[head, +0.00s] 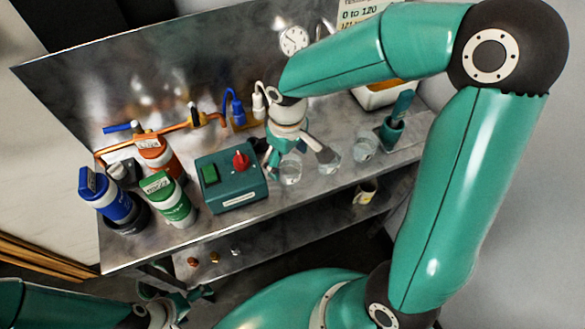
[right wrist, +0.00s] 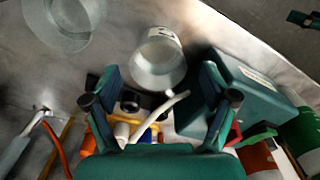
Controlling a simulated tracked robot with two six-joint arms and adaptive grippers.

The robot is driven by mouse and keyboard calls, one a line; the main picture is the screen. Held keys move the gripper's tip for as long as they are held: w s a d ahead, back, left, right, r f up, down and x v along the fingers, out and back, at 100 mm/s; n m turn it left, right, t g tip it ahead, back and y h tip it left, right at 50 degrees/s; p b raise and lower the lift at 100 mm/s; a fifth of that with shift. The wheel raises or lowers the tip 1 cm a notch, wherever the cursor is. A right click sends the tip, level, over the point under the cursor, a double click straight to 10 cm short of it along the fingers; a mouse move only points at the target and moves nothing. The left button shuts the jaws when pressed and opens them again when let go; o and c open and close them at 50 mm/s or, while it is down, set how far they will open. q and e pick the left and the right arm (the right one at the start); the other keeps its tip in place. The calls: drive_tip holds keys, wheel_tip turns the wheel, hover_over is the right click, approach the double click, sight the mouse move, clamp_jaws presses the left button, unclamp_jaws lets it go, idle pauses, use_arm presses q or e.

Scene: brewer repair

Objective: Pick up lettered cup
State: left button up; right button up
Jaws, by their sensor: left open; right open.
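A clear cup with a small pale lettered label on its side (right wrist: 158,62) stands on the metal bench. In the right wrist view it is just beyond and between the fingertips of my right gripper (right wrist: 160,82), which is open and empty. The lettering is too small to read. In the head view this cup (head: 291,173) is below my right gripper (head: 299,158), and the gripper partly covers it. I cannot tell whether a finger touches it. My left gripper (head: 178,302) is open and empty at the bottom left, in front of the bench.
A green switch box (head: 231,181) stands just left of the cup. Two more clear cups (head: 329,160) (head: 364,146) stand to its right, near a green holder (head: 391,133). Blue, orange and green bottles (head: 172,205) stand at left. A mug (head: 365,193) is on the lower shelf.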

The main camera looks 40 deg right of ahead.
sight(290, 171)
wheel_tip(290, 171, down, 4)
drive_tip(key=shift+s+d+f+p, duration=0.1)
drive_tip(key=shift+s+p, duration=0.05)
drive_tip(key=shift+p, duration=0.15)
drive_tip(key=shift+f, duration=0.55)
drive_tip(key=c, duration=1.3)
drive_tip(key=shift+r, duration=0.2)
